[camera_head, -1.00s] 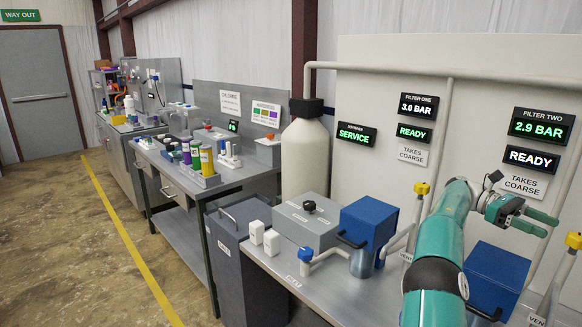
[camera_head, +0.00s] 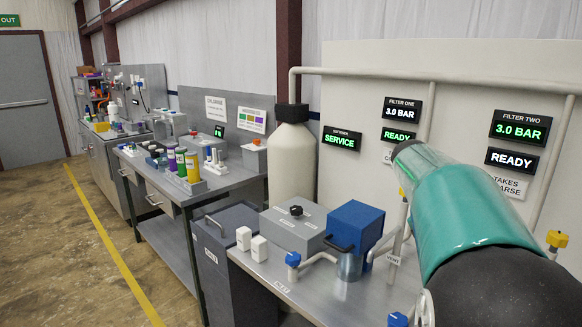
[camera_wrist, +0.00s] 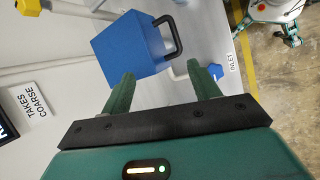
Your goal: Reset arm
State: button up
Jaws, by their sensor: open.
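My arm, teal with a black joint, fills the right of the head view; my gripper is hidden there behind the arm. In the wrist view my gripper (camera_wrist: 161,92) shows two green fingers spread apart with nothing between them. A blue box-shaped housing with a black handle (camera_wrist: 128,50) lies beyond the fingertips in the wrist view, apart from them. In the head view a blue housing (camera_head: 356,222) stands on the metal bench (camera_head: 335,295), left of my arm.
A grey lidded box (camera_head: 290,230), two small white blocks (camera_head: 259,248) and a blue-capped valve (camera_head: 293,260) are on the bench. A tall cream tank (camera_head: 291,165) stands behind. Pipes and the filter two display (camera_head: 520,128) are near my arm. The floor (camera_head: 60,250) at left is open.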

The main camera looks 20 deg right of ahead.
jog(key=s+a+f+m+t+y, duration=0.1)
jog(key=s+a+f+t, duration=0.1)
jog(key=a, duration=0.9)
jog(key=s+a+f+m+t+y, duration=0.1)
jog(key=s+a+f+t+y, duration=0.1)
jog(key=a, duration=0.9)
jog(key=s+a+f+t+y, duration=0.2)
jog(key=s+a+f+t, duration=0.1)
jog(key=a, duration=0.8)
jog(key=s+t, duration=0.1)
jog(key=s, duration=0.1)
jog(key=shift+s+f+m, duration=0.3)
jog(key=shift+f+m, duration=0.1)
jog(key=shift+a, duration=0.1)
